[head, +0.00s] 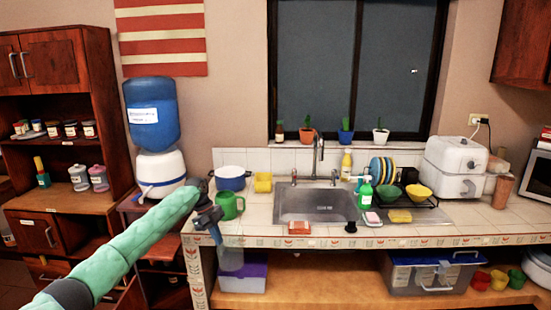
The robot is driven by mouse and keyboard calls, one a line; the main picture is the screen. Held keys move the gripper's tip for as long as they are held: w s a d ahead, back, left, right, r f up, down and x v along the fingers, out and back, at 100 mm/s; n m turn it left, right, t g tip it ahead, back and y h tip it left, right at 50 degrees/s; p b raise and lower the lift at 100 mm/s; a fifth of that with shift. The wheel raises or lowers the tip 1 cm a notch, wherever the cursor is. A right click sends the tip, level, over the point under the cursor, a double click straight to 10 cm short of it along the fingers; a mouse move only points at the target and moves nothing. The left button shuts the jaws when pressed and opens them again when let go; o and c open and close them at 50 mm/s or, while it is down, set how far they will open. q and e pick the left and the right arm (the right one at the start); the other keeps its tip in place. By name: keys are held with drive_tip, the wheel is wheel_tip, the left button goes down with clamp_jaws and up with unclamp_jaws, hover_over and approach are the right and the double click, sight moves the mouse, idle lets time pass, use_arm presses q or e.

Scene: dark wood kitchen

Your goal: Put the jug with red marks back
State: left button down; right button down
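A clear, bluish jug (231,259) hangs in the air just in front of the counter's front edge, left of the sink. Red marks on it are too small to make out. My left gripper (212,222) is just above and to the left of the jug and appears shut on its handle side; the fingertips are small and partly hidden. The green sleeve of my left arm comes in from the lower left. My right gripper is not in view.
The counter holds a green mug (229,206), a blue pot (230,178), a sink (318,207) and a dish rack. A purple-lidded box (250,283) sits on the lower shelf behind the jug. A water dispenser (153,115) and a wooden cabinet (62,60) stand left.

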use_arm(q)
drive_tip(key=d+r+n+t, duration=0.5)
drive_tip(key=d+r+n, duration=0.3)
drive_tip(key=r+n, duration=0.55)
drive_tip(key=s+d+r+n+t+y, duration=0.25)
drive_tip(key=s+r+n, duration=0.25)
drive_tip(key=s+n, duration=0.4)
drive_tip(key=s+a+f+n+y, duration=0.1)
drive_tip(key=s+a+f, duration=0.2)
drive_tip(key=s, duration=0.4)
drive_tip(key=s+a+f+y, duration=0.1)
drive_tip(key=s+a+f, duration=0.25)
drive_tip(key=s, duration=0.25)
drive_tip(key=s+a+f, duration=0.2)
drive_tip(key=s+f, duration=0.3)
drive_tip(key=f, duration=0.3)
drive_tip(key=s+a+f, duration=0.1)
drive_tip(key=s+f, duration=0.5)
drive_tip(key=f, duration=0.3)
drive_tip(key=shift+a+n+g, duration=0.35)
drive_tip(key=shift+n+g, duration=0.1)
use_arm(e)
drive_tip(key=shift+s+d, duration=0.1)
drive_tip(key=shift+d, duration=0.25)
use_arm(q)
drive_tip(key=shift+r, duration=0.1)
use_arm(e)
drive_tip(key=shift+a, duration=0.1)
